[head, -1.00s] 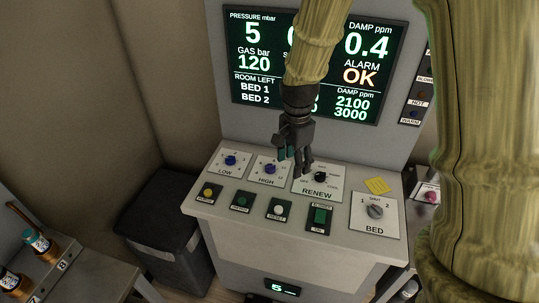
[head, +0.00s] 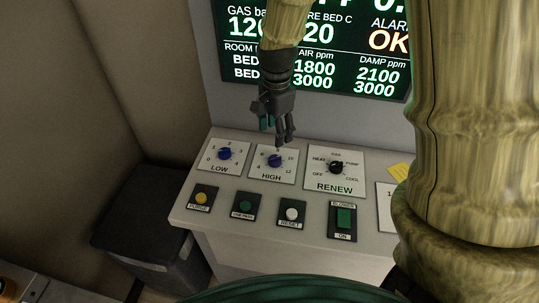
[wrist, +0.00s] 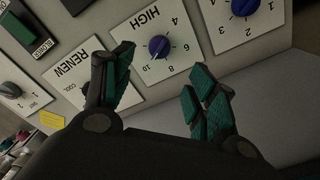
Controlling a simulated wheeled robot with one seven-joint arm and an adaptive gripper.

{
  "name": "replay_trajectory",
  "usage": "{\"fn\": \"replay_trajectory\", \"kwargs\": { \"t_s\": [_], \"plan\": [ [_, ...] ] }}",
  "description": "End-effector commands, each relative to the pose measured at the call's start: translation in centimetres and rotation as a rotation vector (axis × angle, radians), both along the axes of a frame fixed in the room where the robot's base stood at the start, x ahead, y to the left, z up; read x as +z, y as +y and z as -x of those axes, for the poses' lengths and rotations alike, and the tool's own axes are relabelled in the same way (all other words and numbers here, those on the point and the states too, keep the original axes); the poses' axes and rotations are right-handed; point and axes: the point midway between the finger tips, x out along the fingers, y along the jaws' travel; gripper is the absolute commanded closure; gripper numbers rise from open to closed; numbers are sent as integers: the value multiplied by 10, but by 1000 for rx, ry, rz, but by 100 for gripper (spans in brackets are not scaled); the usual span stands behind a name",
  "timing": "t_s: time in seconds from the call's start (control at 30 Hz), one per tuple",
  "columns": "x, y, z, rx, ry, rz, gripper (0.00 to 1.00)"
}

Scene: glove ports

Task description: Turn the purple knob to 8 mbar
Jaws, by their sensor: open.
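The HIGH dial has a blue-purple knob (head: 275,160) on a white plate marked 4 to 12, on the sloping console. A similar, bluer knob (head: 225,153) sits on the LOW plate to its left. My gripper (head: 283,138) is just above and behind the HIGH knob, pointing down, with its fingers apart. In the wrist view the HIGH knob (wrist: 159,47) shows in the gap between the spread fingers (wrist: 162,63), which look empty. The LOW knob (wrist: 245,7) is at the top edge there. The HIGH knob's exact setting is too small to tell.
The black RENEW knob (head: 337,167) is right of HIGH. Purge (head: 202,198), green (head: 245,206) and reset (head: 292,214) buttons and the blower switch (head: 345,217) line the front. The display (head: 330,60) stands behind, partly covered by my arm. A dark bin (head: 150,225) is at the left.

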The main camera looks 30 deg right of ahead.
Motion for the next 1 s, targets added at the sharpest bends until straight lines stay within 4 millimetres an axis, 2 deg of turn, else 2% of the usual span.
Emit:
{"fn": "replay_trajectory", "kwargs": {
  "t_s": [0.27,1.0],
  "plan": [
    [-14,2,0,4,3,-1,42],
    [-93,3,0,7,3,0,42]
  ]
}}
